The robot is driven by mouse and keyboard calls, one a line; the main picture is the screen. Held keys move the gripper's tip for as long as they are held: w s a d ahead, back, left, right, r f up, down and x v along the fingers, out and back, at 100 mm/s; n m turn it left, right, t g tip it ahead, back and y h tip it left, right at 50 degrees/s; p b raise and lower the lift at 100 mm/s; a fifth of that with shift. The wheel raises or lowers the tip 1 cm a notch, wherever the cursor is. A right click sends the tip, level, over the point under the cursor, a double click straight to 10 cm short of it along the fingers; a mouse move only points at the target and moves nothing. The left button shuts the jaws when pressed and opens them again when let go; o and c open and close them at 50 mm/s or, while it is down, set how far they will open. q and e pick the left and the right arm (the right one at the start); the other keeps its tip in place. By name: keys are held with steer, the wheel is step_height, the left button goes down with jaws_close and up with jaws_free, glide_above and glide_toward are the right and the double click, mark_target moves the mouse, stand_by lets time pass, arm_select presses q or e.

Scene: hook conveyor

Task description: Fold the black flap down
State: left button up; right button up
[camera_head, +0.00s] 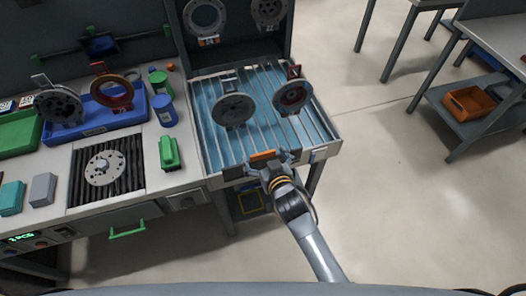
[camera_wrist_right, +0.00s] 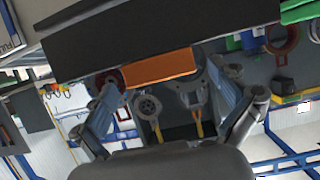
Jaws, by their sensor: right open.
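The black flap (camera_wrist_right: 150,38) is a wide dark bar across the upper part of the right wrist view, with an orange block (camera_wrist_right: 160,67) on its lower edge. In the head view the orange block (camera_head: 263,155) and a dark strip of the flap (camera_head: 233,172) show at the front end of the blue roller conveyor. My right gripper (camera_head: 268,163) is open at the orange block, its fingers spread to either side. I cannot tell whether they touch it. It also shows in the wrist view (camera_wrist_right: 170,105). My left gripper is not in view.
Open floor lies to the right.

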steer(key=shift+w+a+f, duration=0.2)
steer(key=shift+w+f, duration=0.05)
steer(key=shift+w, duration=0.35)
